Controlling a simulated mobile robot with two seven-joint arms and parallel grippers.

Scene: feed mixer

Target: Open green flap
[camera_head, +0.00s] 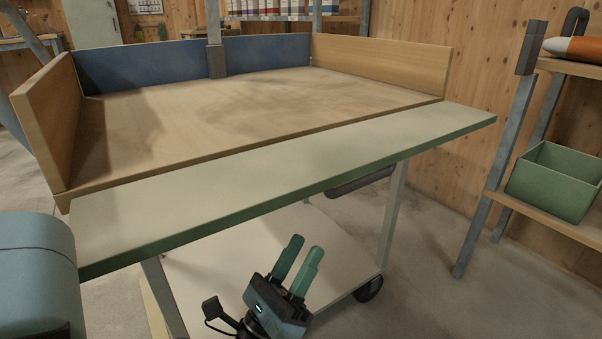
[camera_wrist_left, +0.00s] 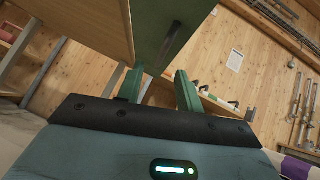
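The green flap (camera_head: 290,180) is a long pale board with a green front edge. It lies roughly level along the near side of the wooden table top (camera_head: 230,110). In the left wrist view the flap's green underside (camera_wrist_left: 172,20) shows at the top, with a dark narrow strip on it. My left gripper (camera_head: 305,247) is below the flap in the head view, its two green fingers pointing up, parted and empty. The fingers also show in the left wrist view (camera_wrist_left: 159,72), apart from the flap as far as I can tell. My right gripper is not in view.
A blue panel (camera_head: 130,62) and wooden side boards (camera_head: 385,65) border the table. A pale lower shelf (camera_head: 250,265) and a caster wheel (camera_head: 369,289) are beneath. A rack with a green bin (camera_head: 555,182) stands at right. Open floor lies between.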

